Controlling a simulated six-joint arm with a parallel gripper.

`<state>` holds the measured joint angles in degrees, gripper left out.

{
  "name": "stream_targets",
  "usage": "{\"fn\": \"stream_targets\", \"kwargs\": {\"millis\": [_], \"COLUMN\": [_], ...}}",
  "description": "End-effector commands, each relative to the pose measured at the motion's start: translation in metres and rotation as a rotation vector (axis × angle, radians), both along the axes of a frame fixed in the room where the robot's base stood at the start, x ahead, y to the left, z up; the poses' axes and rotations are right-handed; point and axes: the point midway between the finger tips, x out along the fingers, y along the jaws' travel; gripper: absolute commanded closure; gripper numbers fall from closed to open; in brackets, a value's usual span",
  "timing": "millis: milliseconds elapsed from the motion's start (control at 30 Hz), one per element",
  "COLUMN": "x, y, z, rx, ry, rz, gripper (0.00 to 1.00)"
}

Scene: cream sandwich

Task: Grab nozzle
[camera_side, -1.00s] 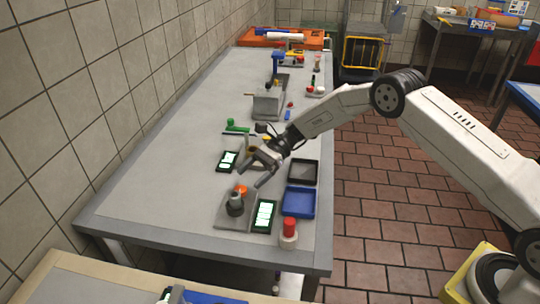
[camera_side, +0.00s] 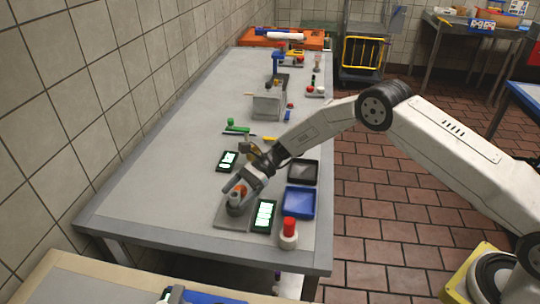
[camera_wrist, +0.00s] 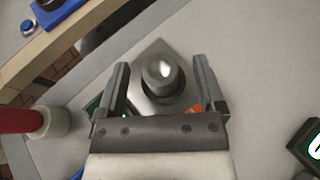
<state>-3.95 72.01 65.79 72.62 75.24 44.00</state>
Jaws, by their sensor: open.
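The nozzle (camera_wrist: 160,72) is a dark grey rounded piece with a bright top, standing on a grey square plate (camera_wrist: 140,55). In the side view the nozzle (camera_side: 235,209) is partly hidden by my gripper (camera_side: 236,196) at the near end of the table. In the wrist view my gripper (camera_wrist: 160,80) is open, with one finger on each side of the nozzle and visible gaps on both sides. An orange part (camera_wrist: 195,108) shows beside the right finger. I cannot tell exactly how high the fingertips are against the nozzle.
A green-framed panel (camera_side: 263,216) lies right of the plate. A blue tray (camera_side: 299,202), a black tray (camera_side: 303,171) and a red-topped white cylinder (camera_side: 288,240) stand along the right edge. Another dark panel (camera_side: 228,161) lies behind. The table's left side is clear.

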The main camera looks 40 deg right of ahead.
Motion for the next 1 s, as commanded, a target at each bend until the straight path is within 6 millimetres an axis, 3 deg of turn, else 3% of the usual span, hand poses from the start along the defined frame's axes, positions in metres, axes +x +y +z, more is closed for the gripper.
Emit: {"fn": "stream_targets", "kwargs": {"millis": [200,667,700,733,967,1000], "x": [-0.0014,-0.0015,-0.0015,-0.0015,-0.0015,-0.0015], "y": [0.0134,0.0136,0.0136,0.0136,0.0135,0.0135], "z": [-0.0048,-0.0049,-0.0049,-0.0049,-0.0049,-0.0049], "rx": [0.000,0.000,0.000,0.000,0.000,0.000], "ry": [-0.002,-0.001,-0.001,-0.001,-0.001,-0.001], "rz": [0.001,0.000,0.000,0.000,0.000,0.000], "gripper": [0.12,0.12,0.15,0.24,0.98,1.00]}}
